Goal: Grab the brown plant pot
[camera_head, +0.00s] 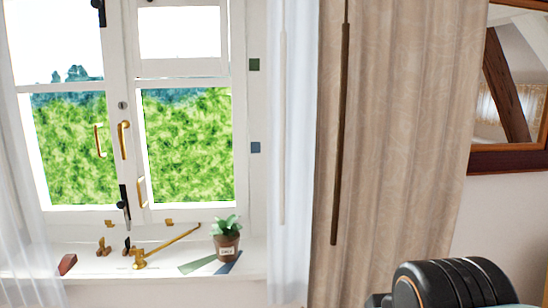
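The brown plant pot (227,247) stands upright on the right part of the white windowsill, with a green leafy plant (227,225) in it and a small pale label on its front. A black part of my arm shows at the bottom right of the head view, well to the right of the pot and apart from it. My gripper's fingers are not in view.
The windowsill (200,280) also holds a reddish-brown block (67,264) and brass window hardware (140,258) left of the pot. A sheer curtain (291,150) and a beige curtain (400,130) hang to the right. A framed mirror (510,157) hangs at far right.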

